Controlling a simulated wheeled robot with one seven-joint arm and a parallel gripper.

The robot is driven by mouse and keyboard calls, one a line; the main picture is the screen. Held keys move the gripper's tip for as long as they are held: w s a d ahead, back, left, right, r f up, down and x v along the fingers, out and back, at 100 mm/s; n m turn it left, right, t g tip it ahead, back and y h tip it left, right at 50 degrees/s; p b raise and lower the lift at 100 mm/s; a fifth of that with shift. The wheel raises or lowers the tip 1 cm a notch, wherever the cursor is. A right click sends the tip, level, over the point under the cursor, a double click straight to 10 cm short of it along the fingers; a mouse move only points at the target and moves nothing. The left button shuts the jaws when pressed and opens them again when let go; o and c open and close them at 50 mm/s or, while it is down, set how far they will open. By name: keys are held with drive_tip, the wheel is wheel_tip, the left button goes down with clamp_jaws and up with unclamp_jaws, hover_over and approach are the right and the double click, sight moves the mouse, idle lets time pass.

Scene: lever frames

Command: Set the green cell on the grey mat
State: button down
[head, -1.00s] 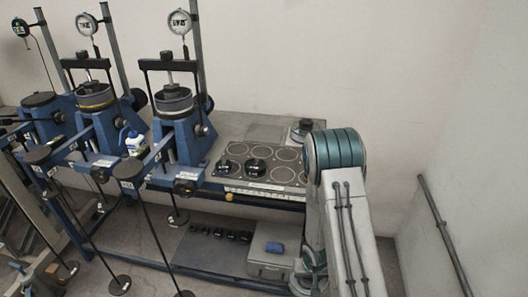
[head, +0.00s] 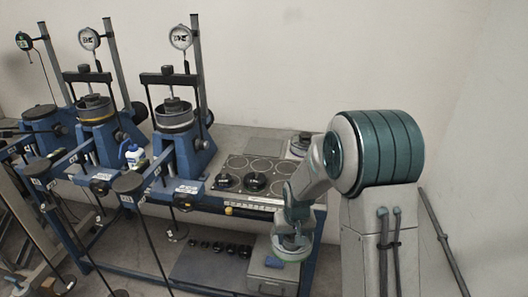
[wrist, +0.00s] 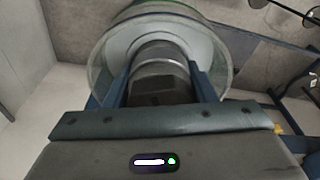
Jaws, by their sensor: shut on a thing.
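My gripper (wrist: 160,72) is shut on the dark grey knob of a round cell with a clear wall and a green rim (wrist: 112,42). In the head view this green cell (head: 291,252) hangs below my wrist, in front of the bench's right end; its lower part is hard to make out. A plain grey patch (head: 265,143) at the back of the bench top looks like the grey mat, and it appears bare. I cannot tell this for sure, as another grey sheet (head: 193,268) lies on the lower shelf.
A dark plate with ringed places (head: 247,166) holds two black discs. Another knobbed cell (head: 301,144) stands at the bench's right back corner. Blue presses with dial gauges (head: 177,150) fill the left. A grey box (head: 272,280) stands below.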

drive_tip(key=w+a+r, duration=0.2)
drive_tip(key=w+r, duration=0.1)
drive_tip(key=r, duration=0.6)
drive_tip(key=w+a+r+n, duration=0.1)
drive_tip(key=w+a+r, duration=0.2)
drive_tip(key=r, duration=0.6)
drive_tip(key=shift+w+a, duration=0.35)
drive_tip(key=shift+w, duration=0.05)
